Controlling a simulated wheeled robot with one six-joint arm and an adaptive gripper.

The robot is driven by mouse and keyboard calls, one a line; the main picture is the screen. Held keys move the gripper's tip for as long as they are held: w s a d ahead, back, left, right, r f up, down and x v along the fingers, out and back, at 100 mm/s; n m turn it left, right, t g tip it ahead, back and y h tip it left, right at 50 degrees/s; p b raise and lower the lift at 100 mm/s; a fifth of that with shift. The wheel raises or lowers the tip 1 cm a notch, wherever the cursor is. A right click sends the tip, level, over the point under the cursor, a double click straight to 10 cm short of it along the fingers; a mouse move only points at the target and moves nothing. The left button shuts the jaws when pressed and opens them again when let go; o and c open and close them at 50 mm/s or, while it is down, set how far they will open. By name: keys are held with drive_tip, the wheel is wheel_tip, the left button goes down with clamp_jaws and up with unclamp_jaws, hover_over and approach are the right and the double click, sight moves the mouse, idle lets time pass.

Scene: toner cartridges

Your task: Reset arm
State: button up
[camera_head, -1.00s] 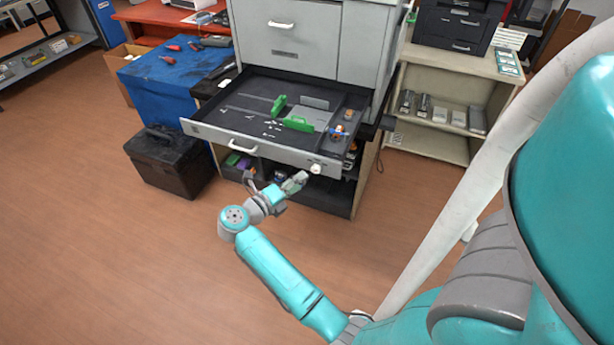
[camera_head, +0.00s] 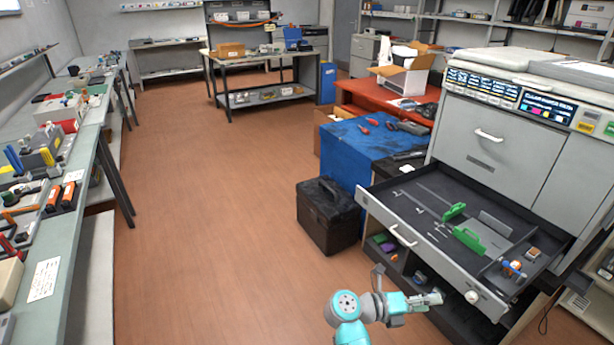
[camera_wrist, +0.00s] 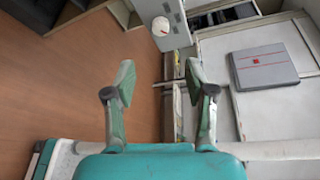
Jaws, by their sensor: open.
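My gripper (camera_head: 434,299) is in front of the open drawer's front panel, low in the head view, with nothing between its fingers. In the wrist view my gripper (camera_wrist: 160,85) shows its two fingers spread apart and empty. The grey drawer (camera_head: 405,232) of the large printer is pulled out. It holds green-handled parts (camera_head: 468,238) and small loose pieces. A round white knob (camera_head: 471,296) sits at the right end of the drawer front, and it also shows in the wrist view (camera_wrist: 161,26).
A black toolbox (camera_head: 328,215) stands on the floor left of the drawer. A blue-covered table (camera_head: 350,150) with red-handled tools is behind it. A long workbench (camera_head: 60,235) runs along the left. The brown floor (camera_head: 210,200) between is clear.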

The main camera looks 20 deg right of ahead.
drive_tip(key=s+a+r+n+t+h, duration=0.1)
drive_tip(key=s+a+r+n+t, duration=0.3)
drive_tip(key=s+a+n+t, duration=0.5)
drive_tip(key=s+a+r+n+t, duration=0.3)
drive_tip(key=s+a+n+t, duration=0.15)
drive_tip(key=n+t, duration=0.9)
drive_tip(key=s+a+f+n+g+y, duration=0.2)
drive_tip(key=s+a+n+g+y, duration=0.1)
drive_tip(key=s+a+n+y, duration=1.1)
drive_tip(key=a+n+y, duration=0.1)
drive_tip(key=n+y, duration=0.1)
drive_tip(key=n, duration=0.4)
drive_tip(key=shift+a+f, duration=0.25)
drive_tip(key=shift+f, duration=0.15)
drive_tip(key=shift+s, duration=0.1)
idle(0.6)
